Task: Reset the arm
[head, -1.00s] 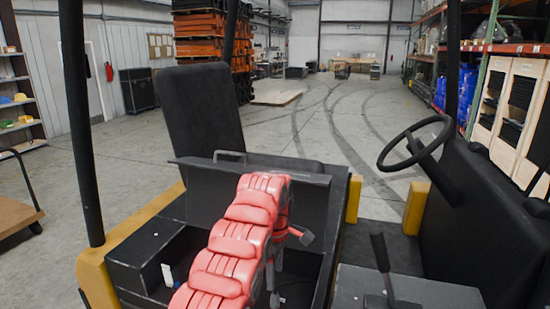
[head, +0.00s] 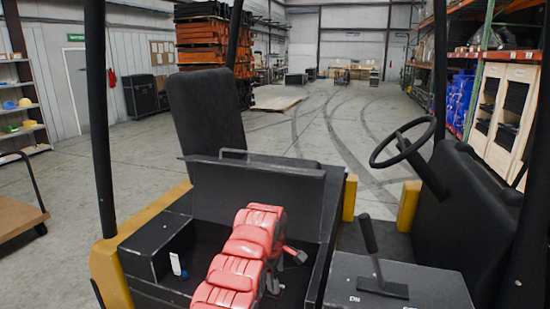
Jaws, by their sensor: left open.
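My left arm, in red padded segments, rises from the bottom of the head view over the open dark compartment (head: 205,235) of a vehicle. Its left gripper (head: 278,274) is small, grey and partly hidden beside the red segments. It is open, and I see nothing between its fingers. The compartment's lid (head: 255,193) stands raised behind the arm. A small white item (head: 176,263) with a blue piece near it is at the compartment's left. My right gripper is not in view.
A black seat (head: 205,115) stands behind the lid. A steering wheel (head: 403,143) and a lever (head: 369,236) are at the right. Dark posts (head: 98,120) frame the vehicle. Stacked orange totes (head: 213,50), shelves and a cart (head: 18,218) stand beyond. The concrete floor ahead is open.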

